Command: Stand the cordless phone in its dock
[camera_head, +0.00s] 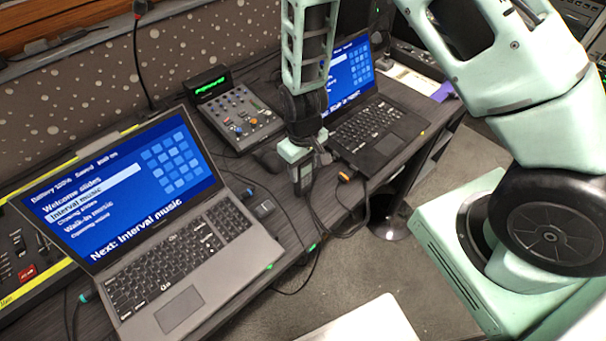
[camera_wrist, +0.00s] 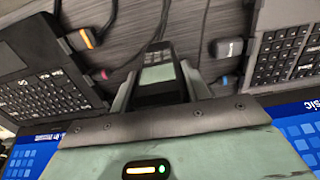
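The cordless phone (camera_head: 304,178) is a dark handset with a pale screen. It hangs below my gripper (camera_head: 303,163), near the desk's front edge between the two laptops. In the wrist view the phone (camera_wrist: 157,72) lies between the two fingertips of my gripper (camera_wrist: 159,68), and the fingers appear closed against its sides. Its lower end is hard to tell from the dark desk behind it. I cannot clearly pick out the dock. A small dark rounded object (camera_head: 267,160) sits just left of my gripper, partly hidden, and I cannot tell what it is.
A grey laptop (camera_head: 190,265) stands at left and a black laptop (camera_head: 385,135) at right. A fader mixer (camera_head: 240,115) stands behind. A small dark block (camera_head: 264,208) and several cables lie near the front edge. An orange-tipped plug (camera_head: 344,177) is beside the black laptop.

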